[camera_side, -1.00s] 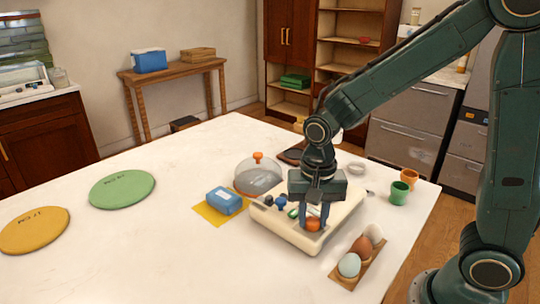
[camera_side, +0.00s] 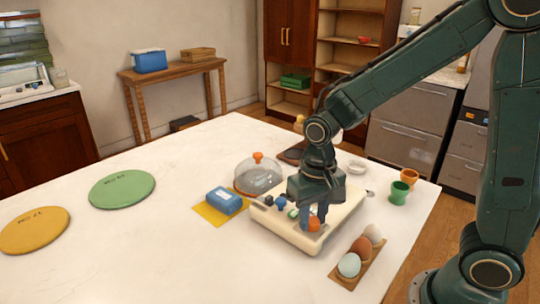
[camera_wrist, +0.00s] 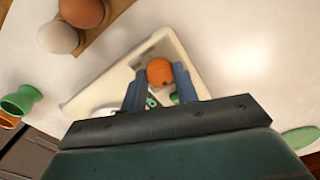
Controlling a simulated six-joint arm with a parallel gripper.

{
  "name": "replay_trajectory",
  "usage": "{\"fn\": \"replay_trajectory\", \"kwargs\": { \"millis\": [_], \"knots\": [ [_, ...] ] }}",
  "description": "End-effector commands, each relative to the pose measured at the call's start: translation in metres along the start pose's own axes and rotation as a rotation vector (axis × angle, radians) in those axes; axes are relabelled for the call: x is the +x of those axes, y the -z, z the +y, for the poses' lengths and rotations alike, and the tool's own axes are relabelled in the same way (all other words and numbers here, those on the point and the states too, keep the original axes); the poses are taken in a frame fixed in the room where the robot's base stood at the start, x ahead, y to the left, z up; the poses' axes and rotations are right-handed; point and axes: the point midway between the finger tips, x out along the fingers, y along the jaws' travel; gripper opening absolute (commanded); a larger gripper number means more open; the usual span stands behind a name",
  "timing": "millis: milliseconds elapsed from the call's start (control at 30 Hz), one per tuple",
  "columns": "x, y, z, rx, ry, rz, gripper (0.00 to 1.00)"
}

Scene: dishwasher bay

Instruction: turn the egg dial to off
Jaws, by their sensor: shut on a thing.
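The egg dial appears to be the round orange knob (camera_side: 314,225) at the front corner of a cream panel (camera_side: 288,234) on the white table. My gripper (camera_side: 312,219) points down over the panel, with its fingers around the orange knob. In the wrist view the orange knob (camera_wrist: 160,71) shows between the two blue-grey fingertips (camera_wrist: 159,82), which are shut on it. A small dark mark shows on the knob. Any setting marks around it are too small or hidden to read.
A clear dome (camera_side: 258,178), blue box (camera_side: 224,199) and green cup (camera_side: 399,192) are nearby.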

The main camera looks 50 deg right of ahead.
Motion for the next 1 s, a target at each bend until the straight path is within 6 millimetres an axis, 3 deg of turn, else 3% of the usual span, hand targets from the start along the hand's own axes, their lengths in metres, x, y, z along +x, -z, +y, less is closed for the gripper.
{"fn": "replay_trajectory", "kwargs": {
  "millis": [133,167,200,667,1000],
  "knots": [
    [-0.001,0.001,0.000,-0.001,0.002,0.002,0.07],
    [-0.001,0.001,0.000,-0.001,0.002,0.003,0.32],
    [-0.001,0.001,0.000,-0.001,0.002,0.003,0.39],
    [-0.005,0.001,0.000,0.001,0.002,0.003,0.39],
    [-0.040,0.001,-0.001,0.001,0.003,0.006,0.39]
  ]
}}
